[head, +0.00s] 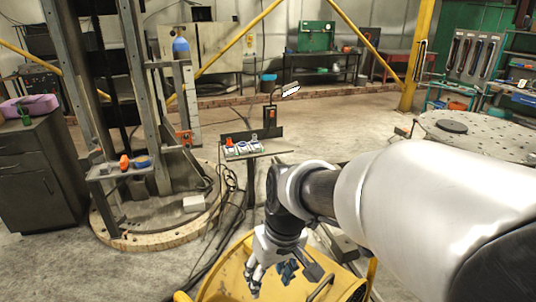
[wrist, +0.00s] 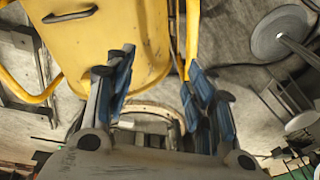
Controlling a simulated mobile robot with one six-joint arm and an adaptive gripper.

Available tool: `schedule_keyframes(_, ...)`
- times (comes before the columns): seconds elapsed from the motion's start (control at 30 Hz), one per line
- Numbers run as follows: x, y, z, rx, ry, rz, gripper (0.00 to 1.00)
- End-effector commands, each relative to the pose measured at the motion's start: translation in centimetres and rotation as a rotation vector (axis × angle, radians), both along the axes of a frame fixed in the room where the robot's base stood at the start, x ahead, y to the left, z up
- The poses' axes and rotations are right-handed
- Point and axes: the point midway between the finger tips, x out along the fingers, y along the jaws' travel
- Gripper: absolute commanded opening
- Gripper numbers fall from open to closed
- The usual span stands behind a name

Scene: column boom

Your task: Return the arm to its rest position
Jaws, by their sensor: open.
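My gripper (head: 272,270) hangs at the end of my arm in the lower middle of the head view, pointing down in front of a yellow machine or cart (head: 235,268). In the wrist view my gripper (wrist: 160,90) shows two blue-padded fingers spread apart with nothing between them. The yellow body also shows in the wrist view (wrist: 100,45), beyond the left finger. My arm reaches in from the right side of the head view, bent at the wrist. I cannot tell how far the fingertips are from the yellow surface.
A small stand (head: 255,154) with several small items stands behind my wrist. A column on a round base (head: 160,236) is at left, beside a grey cabinet (head: 38,175). A round perforated table (head: 490,137) is at right. Open floor (head: 340,115) lies behind the stand.

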Motion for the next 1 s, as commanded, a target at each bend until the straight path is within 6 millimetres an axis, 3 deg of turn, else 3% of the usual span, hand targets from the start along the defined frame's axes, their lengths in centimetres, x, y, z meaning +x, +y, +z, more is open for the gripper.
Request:
schedule_keyframes(0.03,-1.3,-1.9,1.7,0.002,-0.031,-0.047,0.49)
schedule_keyframes(0.2,-6.0,-7.0,5.0,-0.006,-0.112,-0.193,0.49)
schedule_keyframes(0.43,-12.4,-12.0,6.3,-0.020,-0.212,-0.378,0.49)
schedule_keyframes(0.63,-15.3,-13.8,6.0,-0.028,-0.259,-0.464,0.49)
schedule_keyframes(1.0,-15.8,-14.0,5.9,-0.030,-0.265,-0.478,0.49)
